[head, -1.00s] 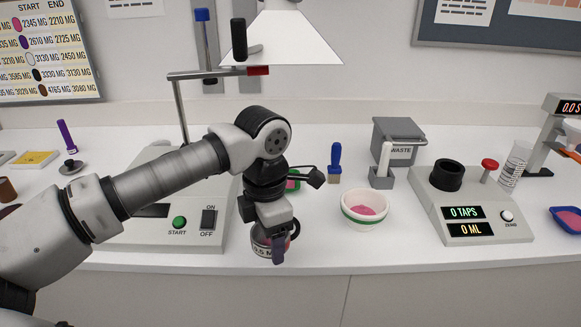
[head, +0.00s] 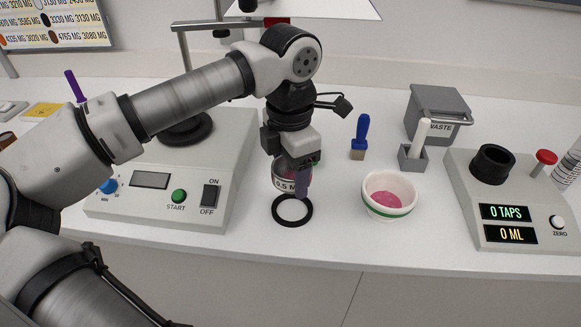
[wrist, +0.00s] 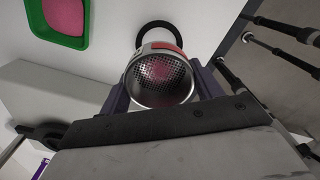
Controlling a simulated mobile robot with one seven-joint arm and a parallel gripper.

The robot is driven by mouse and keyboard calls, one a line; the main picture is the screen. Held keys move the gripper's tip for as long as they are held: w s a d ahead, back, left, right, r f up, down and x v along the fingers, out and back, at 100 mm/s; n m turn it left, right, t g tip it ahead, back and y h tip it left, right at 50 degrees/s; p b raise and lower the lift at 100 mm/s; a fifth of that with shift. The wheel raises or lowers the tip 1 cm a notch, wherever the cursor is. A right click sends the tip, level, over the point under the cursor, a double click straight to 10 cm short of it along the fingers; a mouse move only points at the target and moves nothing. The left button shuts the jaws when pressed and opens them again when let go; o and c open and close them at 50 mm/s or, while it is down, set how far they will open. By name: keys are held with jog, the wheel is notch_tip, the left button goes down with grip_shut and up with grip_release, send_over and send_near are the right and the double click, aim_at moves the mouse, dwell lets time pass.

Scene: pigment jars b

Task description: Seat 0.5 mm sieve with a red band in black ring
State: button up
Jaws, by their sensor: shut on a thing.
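My gripper (head: 290,182) is shut on the metal 0.5 mm sieve (head: 281,182), whose white label reads "0.5 M". One purple finger covers part of it. In the wrist view the sieve (wrist: 160,92) sits between both fingers (wrist: 162,96), its round perforated mesh showing pink and a red band on its side. The black ring (head: 309,211) lies flat on the white counter, just below and in front of the sieve in the head view. In the wrist view the ring (wrist: 170,25) shows partly beyond the sieve. The sieve looks apart from the ring; the height gap is unclear.
A white bowl (head: 391,208) with pink powder stands right of the ring. A shaker base (head: 160,205) stands left. A green tray (wrist: 84,40) holds pink powder.

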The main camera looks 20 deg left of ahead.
jog(key=shift+w+f, duration=0.1)
jog(key=b, duration=0.5)
send_over(291, 211)
notch_tip(291, 211, down, 6)
jog(key=shift+r, duration=0.1)
jog(key=shift+b, duration=0.65)
dwell(1.5)
jog(key=shift+f+b, duration=0.45)
jog(key=shift+f+b, duration=0.4)
jog(key=o, duration=1.1)
jog(key=shift+r, duration=0.1)
